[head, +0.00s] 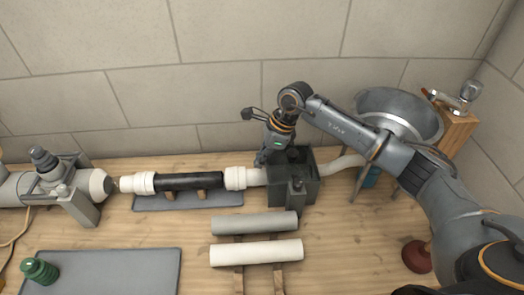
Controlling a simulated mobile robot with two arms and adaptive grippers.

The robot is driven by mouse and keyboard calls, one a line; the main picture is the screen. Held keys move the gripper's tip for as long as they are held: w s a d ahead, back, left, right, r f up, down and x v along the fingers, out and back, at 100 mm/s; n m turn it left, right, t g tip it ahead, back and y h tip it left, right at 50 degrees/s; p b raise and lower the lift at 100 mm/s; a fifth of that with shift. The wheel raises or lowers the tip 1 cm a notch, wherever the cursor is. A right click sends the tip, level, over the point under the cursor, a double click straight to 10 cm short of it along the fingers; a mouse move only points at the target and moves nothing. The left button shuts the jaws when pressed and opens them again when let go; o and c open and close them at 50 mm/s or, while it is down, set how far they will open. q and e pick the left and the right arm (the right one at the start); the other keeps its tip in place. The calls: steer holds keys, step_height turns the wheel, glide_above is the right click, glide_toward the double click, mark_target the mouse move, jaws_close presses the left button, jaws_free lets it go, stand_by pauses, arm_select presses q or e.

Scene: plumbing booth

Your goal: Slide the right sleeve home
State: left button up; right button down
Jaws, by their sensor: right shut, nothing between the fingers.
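The right sleeve (235,178) is a short white collar at the right end of a black pipe (190,181). A white pipe stub (257,177) shows just to its right, in front of a dark grey block (306,172). I cannot tell how far the sleeve overlaps either pipe. A matching left sleeve (144,183) sits at the black pipe's left end. My right gripper (262,160) points down, shut and empty, just above and right of the right sleeve; contact cannot be made out. My left gripper is not in view.
A grey pipe (254,223) and a white pipe (256,253) lie on wooden supports in front. A grey clamp (75,195) holds a wide white pipe at left. A metal basin (399,108) stands behind my right arm. A plunger (416,255) and green fitting (39,271) stand nearby.

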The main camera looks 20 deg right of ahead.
mark_target(233, 178)
steer(key=p+x, duration=0.1)
steer(key=x, duration=0.4)
steer(key=shift+a+f, duration=0.1)
steer(key=shift+f, duration=0.1)
steer(key=shift+w+a, duration=0.1)
steer(key=shift+a, duration=0.1)
steer(key=a+b, duration=0.1)
steer(key=a, duration=0.1)
steer(key=w+a+b, duration=0.1)
steer(key=shift+a+f, duration=0.15)
steer(key=shift+a, duration=0.2)
steer(key=shift+w+a+b, duration=0.15)
steer(key=shift+a+b, duration=0.15)
steer(key=shift+a, duration=0.05)
steer(key=shift+r, duration=0.2)
